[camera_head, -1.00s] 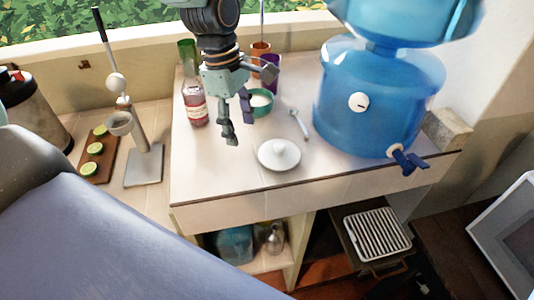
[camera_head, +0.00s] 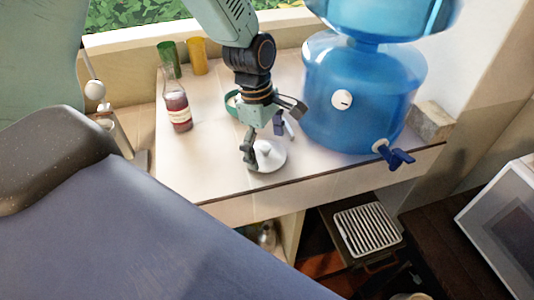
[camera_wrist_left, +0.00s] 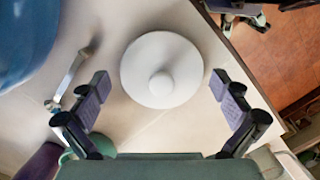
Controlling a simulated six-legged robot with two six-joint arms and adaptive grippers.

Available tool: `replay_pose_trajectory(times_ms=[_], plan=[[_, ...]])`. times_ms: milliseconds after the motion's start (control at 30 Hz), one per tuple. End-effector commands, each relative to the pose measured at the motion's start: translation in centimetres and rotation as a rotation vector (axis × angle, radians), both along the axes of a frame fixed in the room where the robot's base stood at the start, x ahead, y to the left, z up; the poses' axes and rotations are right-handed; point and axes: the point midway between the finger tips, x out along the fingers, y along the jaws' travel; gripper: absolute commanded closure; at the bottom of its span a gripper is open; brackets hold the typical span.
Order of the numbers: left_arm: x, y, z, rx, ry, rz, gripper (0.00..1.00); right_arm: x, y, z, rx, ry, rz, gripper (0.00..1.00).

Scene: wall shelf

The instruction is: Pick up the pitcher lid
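The pitcher lid (camera_head: 272,157) is a white round disc with a knob, lying on the counter near its front edge. In the left wrist view the lid (camera_wrist_left: 161,72) lies ahead of my left gripper (camera_wrist_left: 164,92), roughly centred between its spread fingers. In the head view my left gripper (camera_head: 264,143) is open just above the lid, and one finger overlaps part of it in the picture. Nothing is between the fingers that I can see being gripped.
A large blue water dispenser (camera_head: 350,95) with a tap stands to the right. A spoon (camera_wrist_left: 74,75), a green bowl (camera_head: 232,103), a bottle (camera_head: 178,108) and green and yellow cups (camera_head: 197,57) stand around. The counter's left front part is clear.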

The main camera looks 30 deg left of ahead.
Motion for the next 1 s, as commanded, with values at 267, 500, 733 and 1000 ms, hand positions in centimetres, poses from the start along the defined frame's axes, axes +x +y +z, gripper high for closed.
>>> replay_pose_trajectory(times_ms=[267, 500, 733, 1000], plan=[[-0.02, 0.05, 0.02, -0.001, 0.000, 0.000, 0.23, 0.00, 0.00, 0.00, 0.000, 0.000, 0.000, 0.60], [0.03, 0.00, -0.01, 0.000, 0.001, -0.001, 0.43, -0.01, 0.00, 0.00, 0.000, 0.000, 0.000, 0.60], [0.01, -0.04, -0.13, 0.000, 0.003, -0.003, 0.62, 0.00, 0.00, -0.02, 0.000, 0.000, 0.000, 0.60], [-0.13, -0.05, -0.30, -0.001, 0.006, -0.004, 0.68, 0.00, 0.00, -0.05, 0.000, 0.000, 0.000, 0.60]])
